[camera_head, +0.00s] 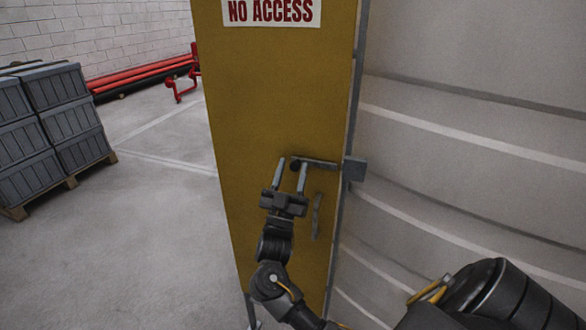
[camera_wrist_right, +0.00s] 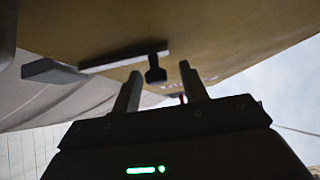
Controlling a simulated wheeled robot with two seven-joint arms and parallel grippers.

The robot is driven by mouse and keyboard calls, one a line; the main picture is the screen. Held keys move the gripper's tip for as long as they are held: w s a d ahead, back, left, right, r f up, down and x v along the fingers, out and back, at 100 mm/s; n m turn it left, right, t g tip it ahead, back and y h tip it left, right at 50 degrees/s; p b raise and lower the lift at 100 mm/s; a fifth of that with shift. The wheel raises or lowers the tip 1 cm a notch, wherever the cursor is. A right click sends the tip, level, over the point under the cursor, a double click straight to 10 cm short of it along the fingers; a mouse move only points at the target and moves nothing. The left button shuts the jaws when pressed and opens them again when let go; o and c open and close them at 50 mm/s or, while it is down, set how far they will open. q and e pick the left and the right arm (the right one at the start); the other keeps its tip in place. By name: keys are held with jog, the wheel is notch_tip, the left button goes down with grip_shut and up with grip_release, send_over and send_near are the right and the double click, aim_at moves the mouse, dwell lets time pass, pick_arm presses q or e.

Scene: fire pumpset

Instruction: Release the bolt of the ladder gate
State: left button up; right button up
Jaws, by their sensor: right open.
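The ladder gate (camera_head: 270,95) is a tall yellow panel with a "NO ACCESS" sign. Its bolt (camera_head: 318,162) is a grey bar lying across the panel towards a grey block (camera_head: 354,169) at the right edge. A dark knob sits at the bolt's left end. My right gripper (camera_head: 291,166) is open, with its fingertips on either side of the knob in the head view. In the right wrist view the knob (camera_wrist_right: 155,72) shows between the two fingers, near their tips; whether they touch is unclear. My left gripper is not in view.
A curved pale wall with white stripes (camera_head: 470,135) fills the right side. Grey crates on a pallet (camera_head: 60,120) stand at the left, with red pipes (camera_head: 140,72) behind. The floor between the crates and the gate is clear.

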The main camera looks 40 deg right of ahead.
jog(key=b+v, duration=0.3)
jog(key=v, duration=0.6)
jog(key=shift+a, duration=0.15)
jog(key=shift+f, duration=0.1)
